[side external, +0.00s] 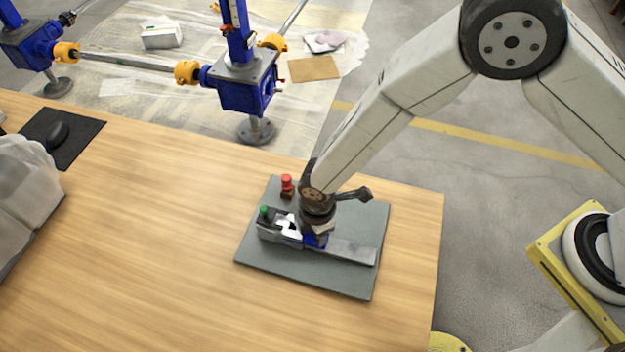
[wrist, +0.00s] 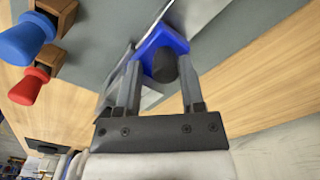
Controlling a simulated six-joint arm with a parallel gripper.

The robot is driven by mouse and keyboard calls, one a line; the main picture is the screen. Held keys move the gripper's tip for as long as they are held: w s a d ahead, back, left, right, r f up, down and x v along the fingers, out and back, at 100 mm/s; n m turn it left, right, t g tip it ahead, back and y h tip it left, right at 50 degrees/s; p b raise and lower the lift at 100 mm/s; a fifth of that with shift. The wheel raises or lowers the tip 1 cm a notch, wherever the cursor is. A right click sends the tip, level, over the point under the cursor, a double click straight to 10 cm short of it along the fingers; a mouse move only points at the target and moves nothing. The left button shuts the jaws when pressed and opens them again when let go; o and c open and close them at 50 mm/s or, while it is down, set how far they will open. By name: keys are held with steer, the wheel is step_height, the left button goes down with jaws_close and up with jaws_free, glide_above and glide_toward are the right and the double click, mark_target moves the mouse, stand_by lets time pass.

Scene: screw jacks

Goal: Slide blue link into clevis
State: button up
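The blue link (side external: 317,240) is low on the mat, directly under my gripper (side external: 313,226), which hides most of it. In the wrist view the blue link (wrist: 163,38) shows at the fingertips of my gripper (wrist: 160,72), with a dark round part between the fingers. The fingers stand apart; whether they press on the link is unclear. A grey metal fixture (side external: 278,231) lies left of the gripper and appears to be the clevis. A flat grey bar (side external: 352,252) extends right from the link. Whether the link is inside the clevis is hidden.
A red-knobbed pin (side external: 287,184) stands behind the fixture, and a green knob (side external: 264,213) is at its left end. The wrist view shows a blue knob (wrist: 24,42) beside a red one (wrist: 28,87).

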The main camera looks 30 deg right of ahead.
steer(key=shift+o, duration=0.4)
steer(key=shift+r, duration=0.2)
steer(key=shift+s+r, duration=0.15)
steer(key=shift+r, duration=3.55)
steer(key=shift+w+d+r, duration=0.25)
steer(key=shift+d+r, duration=0.05)
steer(key=shift+d, duration=0.15)
steer(key=w+d+r+m+t, duration=0.1)
steer(key=d+r+m, duration=0.3)
steer(key=d, duration=0.4)
steer(key=w+d+r+m, duration=0.1)
steer(key=d+r+m, duration=0.35)
steer(key=d, duration=0.25)
steer(key=s+d+r+m, duration=0.2)
steer(key=s+d+m, duration=0.1)
steer(key=d, duration=0.4)
steer(key=s+d+r+m+t, duration=0.1)
steer(key=s+d+m, duration=0.3)
steer(key=d+m, duration=0.2)
steer(key=shift+d+r+t, duration=0.3)
steer(key=shift+d+r, duration=0.05)
steer(key=shift+d, duration=0.1)
